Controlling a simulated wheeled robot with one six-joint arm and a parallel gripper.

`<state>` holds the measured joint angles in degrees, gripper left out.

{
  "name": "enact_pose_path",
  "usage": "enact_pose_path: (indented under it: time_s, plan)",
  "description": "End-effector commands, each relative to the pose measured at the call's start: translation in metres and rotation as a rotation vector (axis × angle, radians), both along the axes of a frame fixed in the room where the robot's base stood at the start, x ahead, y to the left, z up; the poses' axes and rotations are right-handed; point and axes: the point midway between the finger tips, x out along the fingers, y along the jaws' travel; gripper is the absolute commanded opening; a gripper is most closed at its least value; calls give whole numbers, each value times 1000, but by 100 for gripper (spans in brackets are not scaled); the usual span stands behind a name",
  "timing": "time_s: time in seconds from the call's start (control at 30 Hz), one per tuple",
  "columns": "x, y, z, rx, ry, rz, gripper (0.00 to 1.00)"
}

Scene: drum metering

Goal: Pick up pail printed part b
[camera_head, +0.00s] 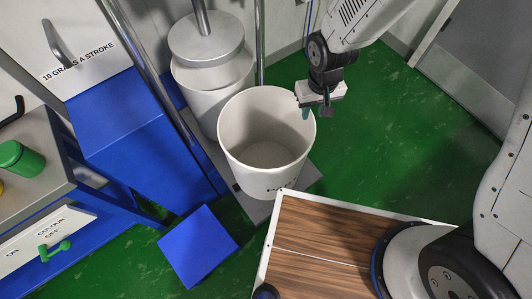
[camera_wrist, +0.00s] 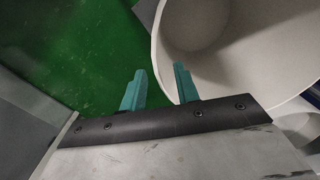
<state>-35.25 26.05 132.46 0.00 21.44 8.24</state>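A white open pail (camera_head: 267,165) stands on a grey plate at the centre of the head view, upright and seemingly empty. Dark print shows low on its near side, but I cannot read it fully. My gripper (camera_head: 312,110) is over the right part of the pail's rim, pointing down. In the wrist view, the two teal fingers (camera_wrist: 158,88) are apart with nothing clearly held. The pail (camera_wrist: 235,55) fills the upper right there; its rim line runs between the fingers, one over the inside and one outside. I cannot tell how far above the rim they are.
A white drum (camera_head: 207,60) with a lid and metal pole stands behind the pail. Blue cabinets (camera_head: 130,115) and a blue block (camera_head: 198,245) are at left. A bench (camera_head: 30,150) holds a green jar (camera_head: 20,158). Green floor (camera_head: 400,130) is clear to the right.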

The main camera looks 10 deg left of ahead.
Motion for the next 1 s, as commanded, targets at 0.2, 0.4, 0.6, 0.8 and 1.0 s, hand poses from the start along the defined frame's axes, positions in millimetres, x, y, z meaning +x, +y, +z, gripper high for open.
enact_pose_path:
  time_s: [0.2, 0.4, 0.6, 0.8, 1.0]
  plan:
    - [0, 1, -24, -1, 3, 1, 31]
    - [5, 3, -47, -3, 4, 0, 31]
    - [8, 5, -72, -1, 3, 0, 31]
    - [8, 5, -77, 0, 1, 0, 31]
    - [8, 5, -77, 0, 1, 0, 6]
